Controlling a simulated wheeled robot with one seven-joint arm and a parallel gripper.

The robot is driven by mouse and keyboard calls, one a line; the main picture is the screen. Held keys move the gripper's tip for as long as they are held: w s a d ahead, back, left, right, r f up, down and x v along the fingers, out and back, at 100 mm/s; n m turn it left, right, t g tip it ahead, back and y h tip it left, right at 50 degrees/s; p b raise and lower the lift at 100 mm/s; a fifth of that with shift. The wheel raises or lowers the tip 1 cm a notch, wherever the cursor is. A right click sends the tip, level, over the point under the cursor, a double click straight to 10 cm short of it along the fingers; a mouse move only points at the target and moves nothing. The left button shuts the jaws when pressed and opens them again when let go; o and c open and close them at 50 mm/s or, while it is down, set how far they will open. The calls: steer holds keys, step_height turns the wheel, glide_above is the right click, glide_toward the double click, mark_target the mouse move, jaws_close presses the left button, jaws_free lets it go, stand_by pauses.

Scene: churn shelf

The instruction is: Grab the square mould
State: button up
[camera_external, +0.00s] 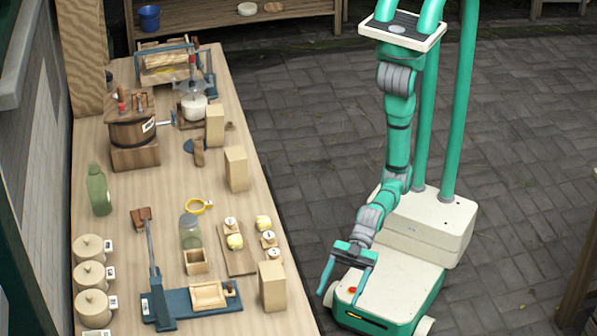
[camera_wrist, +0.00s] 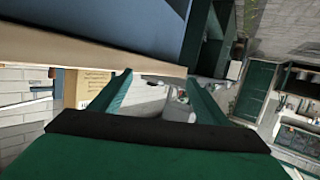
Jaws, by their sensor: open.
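My gripper (camera_external: 338,298) is off the table's right side, above my base, well apart from the mould. In the wrist view my gripper (camera_wrist: 158,78) shows two green fingers spread apart with nothing between them. I cannot make out the mould in the wrist view.
A wooden block (camera_external: 272,287) stands at the table's right edge, between my gripper and the mould. A board (camera_external: 238,262) with yellow pats and small labelled pieces lies right of the mould. Lidded pots (camera_external: 91,276) line the left. The paved floor (camera_external: 300,150) beside the table is clear.

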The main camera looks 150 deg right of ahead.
steer(key=w+d+r+h, duration=0.1)
steer(key=w+r+h, duration=0.1)
steer(key=w+r, duration=1.3)
steer(key=s+d+m+g+h, duration=0.2)
steer(key=d+m+h, duration=0.2)
steer(key=d, duration=0.8)
steer(key=s+d+m+g+h, duration=0.15)
steer(key=d+m+h, duration=0.3)
steer(key=d, duration=0.85)
steer(key=m+g+h, duration=0.1)
steer(key=m+g, duration=0.1)
steer(key=m, duration=0.1)
glide_toward(195, 258)
steer(key=a+r, duration=0.1)
steer(key=w+r, duration=0.1)
steer(key=a+r, duration=0.1)
steer(key=shift+w+a+r, duration=0.15)
steer(key=shift+w+a, duration=0.15)
steer(key=x, duration=0.5)
steer(key=shift+s+d+f, duration=0.1)
steer(key=shift+s+f, duration=0.1)
steer(key=shift+f, duration=0.05)
steer(key=shift+x, duration=2.95)
steer(key=c, duration=1.1)
